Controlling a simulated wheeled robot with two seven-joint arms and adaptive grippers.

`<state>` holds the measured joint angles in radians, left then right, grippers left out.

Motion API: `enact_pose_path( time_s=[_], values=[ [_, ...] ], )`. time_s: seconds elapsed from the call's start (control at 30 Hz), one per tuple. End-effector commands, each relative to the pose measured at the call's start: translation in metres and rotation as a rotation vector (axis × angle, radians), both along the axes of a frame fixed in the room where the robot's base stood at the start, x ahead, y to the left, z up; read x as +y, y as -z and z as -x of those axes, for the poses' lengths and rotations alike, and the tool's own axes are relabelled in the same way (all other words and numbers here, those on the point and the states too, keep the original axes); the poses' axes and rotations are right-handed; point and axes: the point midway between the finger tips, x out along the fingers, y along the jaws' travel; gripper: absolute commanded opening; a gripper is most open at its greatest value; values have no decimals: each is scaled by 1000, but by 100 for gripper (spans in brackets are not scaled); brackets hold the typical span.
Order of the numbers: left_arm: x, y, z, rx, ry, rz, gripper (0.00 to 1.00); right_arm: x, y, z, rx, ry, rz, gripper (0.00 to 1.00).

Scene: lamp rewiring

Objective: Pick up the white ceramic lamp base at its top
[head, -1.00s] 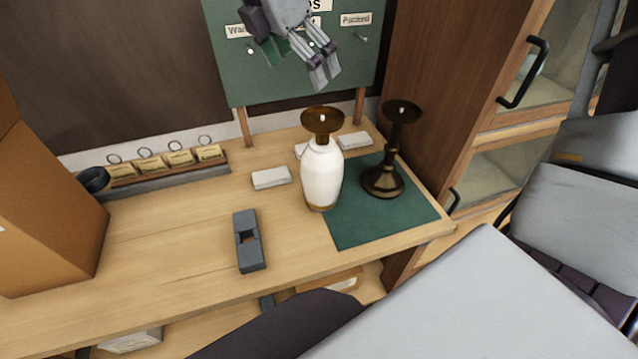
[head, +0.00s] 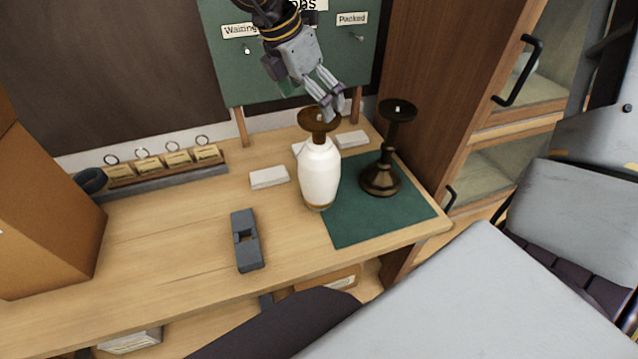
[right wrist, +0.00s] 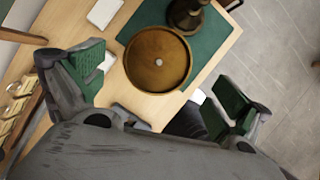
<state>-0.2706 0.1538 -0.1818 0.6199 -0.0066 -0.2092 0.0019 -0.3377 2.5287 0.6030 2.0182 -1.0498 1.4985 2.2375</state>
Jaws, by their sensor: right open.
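The white ceramic lamp base (head: 320,176) stands upright on the workbench at the left edge of the green mat. A brown dish-shaped top (head: 319,120) with a small pale tip sits on it. My right gripper (head: 330,106) hangs just above this top, pointing down, fingers apart and empty. In the right wrist view the round brown dish (right wrist: 157,62) shows beyond and partly between the two green-padded fingers, and it hides the white body below. My left gripper is not in view.
A dark bronze lamp base (head: 382,177) stands close right on the green mat (head: 355,228). White blocks (head: 269,177) and a dark grey tool (head: 247,240) lie to the left. A green board (head: 225,75) rises behind; a wooden cabinet (head: 435,90) stands right.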

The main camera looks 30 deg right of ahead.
Motion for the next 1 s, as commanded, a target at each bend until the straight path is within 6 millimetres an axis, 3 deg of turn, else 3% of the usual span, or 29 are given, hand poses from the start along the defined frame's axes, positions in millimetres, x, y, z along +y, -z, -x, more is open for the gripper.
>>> enact_pose_path(
  time_s=[0.63, 1.0],
  values=[
    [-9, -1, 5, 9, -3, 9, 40, -4, 12, -1, 3, -1, -1, 100],
    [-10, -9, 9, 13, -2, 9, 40, -15, 41, -4, 4, -1, -1, 100]
  ],
)
